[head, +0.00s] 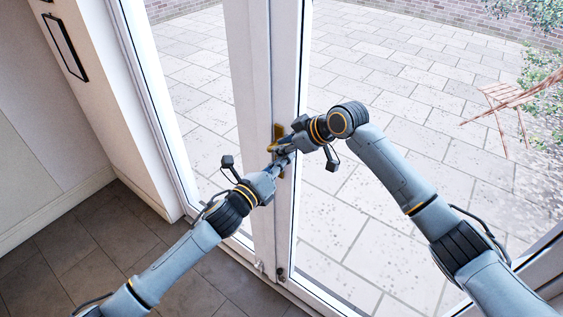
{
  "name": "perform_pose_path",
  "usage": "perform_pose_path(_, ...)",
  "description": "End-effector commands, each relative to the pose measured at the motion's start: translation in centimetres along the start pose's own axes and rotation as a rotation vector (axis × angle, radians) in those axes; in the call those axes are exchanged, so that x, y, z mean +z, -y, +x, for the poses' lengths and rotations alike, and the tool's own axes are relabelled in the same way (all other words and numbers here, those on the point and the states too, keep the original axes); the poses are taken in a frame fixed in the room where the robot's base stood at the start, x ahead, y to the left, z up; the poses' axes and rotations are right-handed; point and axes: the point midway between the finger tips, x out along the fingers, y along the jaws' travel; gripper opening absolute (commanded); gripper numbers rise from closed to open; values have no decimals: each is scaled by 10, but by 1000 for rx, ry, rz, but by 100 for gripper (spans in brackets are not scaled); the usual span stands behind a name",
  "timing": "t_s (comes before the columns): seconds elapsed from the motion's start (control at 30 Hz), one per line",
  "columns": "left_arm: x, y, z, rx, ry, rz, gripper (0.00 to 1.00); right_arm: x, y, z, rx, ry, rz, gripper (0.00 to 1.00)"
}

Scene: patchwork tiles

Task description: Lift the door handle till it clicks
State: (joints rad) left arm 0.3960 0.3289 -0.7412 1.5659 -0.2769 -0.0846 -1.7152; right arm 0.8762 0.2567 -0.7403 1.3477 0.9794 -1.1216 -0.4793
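The door handle is a brass-coloured fitting (279,131) on the white frame where two glazed doors meet. Its backplate shows, but most of the lever is hidden behind my grippers. My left gripper (284,162) comes up from the lower left and reaches the handle's area from below. My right gripper (279,146) comes in from the right, at the handle just above the left one. The two grippers are very close together, and I cannot tell whether they touch. Their fingertips are small and overlap the handle, so I cannot tell whether either is closed on it.
White glazed doors (259,80) stand upright in front of me, with bolts or fittings (281,273) low on the frame. A paved patio with a wooden folding chair (505,97) lies beyond the glass. Dark floor tiles (95,275) at lower left are clear.

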Motion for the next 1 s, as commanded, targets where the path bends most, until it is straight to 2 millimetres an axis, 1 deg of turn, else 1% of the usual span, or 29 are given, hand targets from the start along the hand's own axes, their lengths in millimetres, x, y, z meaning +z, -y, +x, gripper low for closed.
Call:
perform_pose_path(0.03,12,-13,0,29,15,10,0,8,0,-9,-4,18,3,38)
perform_pose_path(0.2,12,-16,0,37,13,11,0,6,1,-36,-2,14,1,38)
perform_pose_path(0.3,12,-16,0,36,13,10,0,4,1,-49,-2,12,1,38)
perform_pose_path(0.47,10,-15,0,33,12,8,0,3,2,-59,-4,6,5,38)
perform_pose_path(0.57,10,-14,0,32,11,7,0,15,3,-57,-6,0,35,38)
perform_pose_path(0.67,9,-14,0,31,11,6,0,43,4,-49,-11,-17,110,38)
perform_pose_path(0.77,9,-14,0,31,11,6,0,88,8,-40,-11,-37,225,38)
perform_pose_path(0.8,9,-14,0,31,10,6,0,108,11,-36,-8,-45,276,38)
perform_pose_path(0.87,9,-13,0,30,10,5,0,140,15,-33,0,-58,353,38)
perform_pose_path(0.9,9,-13,0,30,10,5,0,160,18,-32,8,-64,403,38)
perform_pose_path(0.97,9,-13,0,30,10,5,0,192,24,-32,23,-71,474,38)
perform_pose_path(1.0,8,-13,0,29,10,5,0,213,28,-33,36,-73,522,38)
